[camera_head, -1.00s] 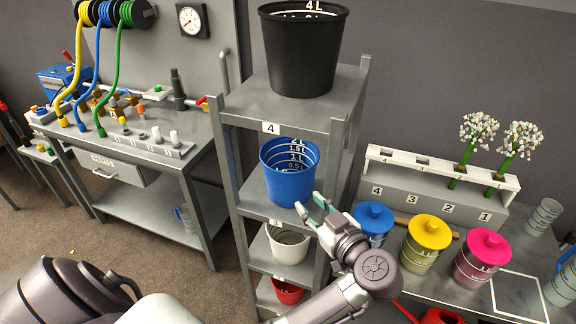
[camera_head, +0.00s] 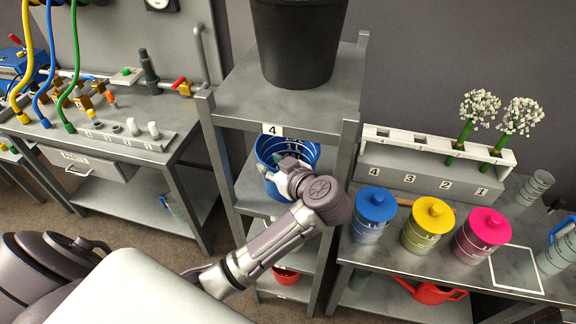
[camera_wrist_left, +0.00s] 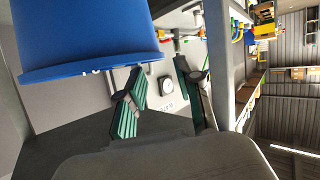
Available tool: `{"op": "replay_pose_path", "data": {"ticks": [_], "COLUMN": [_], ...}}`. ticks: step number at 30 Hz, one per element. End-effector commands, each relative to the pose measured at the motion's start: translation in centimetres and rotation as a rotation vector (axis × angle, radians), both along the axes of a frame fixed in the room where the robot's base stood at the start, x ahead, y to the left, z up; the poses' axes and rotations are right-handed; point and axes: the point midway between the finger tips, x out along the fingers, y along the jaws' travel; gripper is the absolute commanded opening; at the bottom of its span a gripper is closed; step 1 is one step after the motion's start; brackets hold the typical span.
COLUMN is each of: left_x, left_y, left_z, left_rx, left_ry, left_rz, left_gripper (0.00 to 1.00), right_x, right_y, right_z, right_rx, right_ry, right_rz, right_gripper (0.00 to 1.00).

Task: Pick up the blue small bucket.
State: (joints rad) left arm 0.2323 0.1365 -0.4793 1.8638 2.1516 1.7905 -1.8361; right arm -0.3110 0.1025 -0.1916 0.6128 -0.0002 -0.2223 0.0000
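The blue small bucket (camera_head: 273,188) stands on the middle shelf of the grey rack, under the shelf labelled 4. My left gripper (camera_head: 268,164) is in front of it and covers part of its front and rim. In the left wrist view the bucket (camera_wrist_left: 85,35) fills the upper left, its rim close to one finger. The two green-padded fingers of this gripper (camera_wrist_left: 158,92) are spread, with no object visible between them. I cannot tell whether a finger touches the bucket. My right gripper is not in view.
A big black bucket (camera_head: 298,40) stands on the shelf above. A rack post (camera_head: 343,180) stands close right of my arm. A red bucket (camera_head: 286,275) is lower down. Blue, yellow and pink lidded jars (camera_head: 428,225) stand on the right table.

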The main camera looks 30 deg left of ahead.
Motion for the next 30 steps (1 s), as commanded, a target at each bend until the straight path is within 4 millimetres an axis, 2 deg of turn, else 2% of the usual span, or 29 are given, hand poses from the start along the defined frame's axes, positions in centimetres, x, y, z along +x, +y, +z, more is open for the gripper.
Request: {"op": "replay_pose_path", "data": {"ticks": [5, 9, 15, 23, 30], "left_x": [0.5, 1.6, 2.7, 2.9, 2.9], "left_y": [1.0, 2.4, 4.2, 4.4, 4.3], "left_z": [-0.3, -1.1, -2.4, -2.7, -2.7], "left_rx": [0.001, 0.005, 0.001, -0.002, -0.001], "left_ry": [0.001, 0.003, 0.001, -0.002, 0.0], "left_rz": [0.002, 0.002, 0.001, 0.0, 0.0], "left_gripper": [0.35, 0.35, 0.35, 0.35, 0.0], "right_x": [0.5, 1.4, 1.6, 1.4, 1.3], "right_y": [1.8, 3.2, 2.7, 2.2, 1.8], "right_z": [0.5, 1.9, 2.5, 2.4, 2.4], "right_rx": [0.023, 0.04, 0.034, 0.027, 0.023], "right_ry": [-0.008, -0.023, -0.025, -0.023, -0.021], "right_rz": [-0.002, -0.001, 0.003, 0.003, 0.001], "right_gripper": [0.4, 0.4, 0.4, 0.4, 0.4]}}
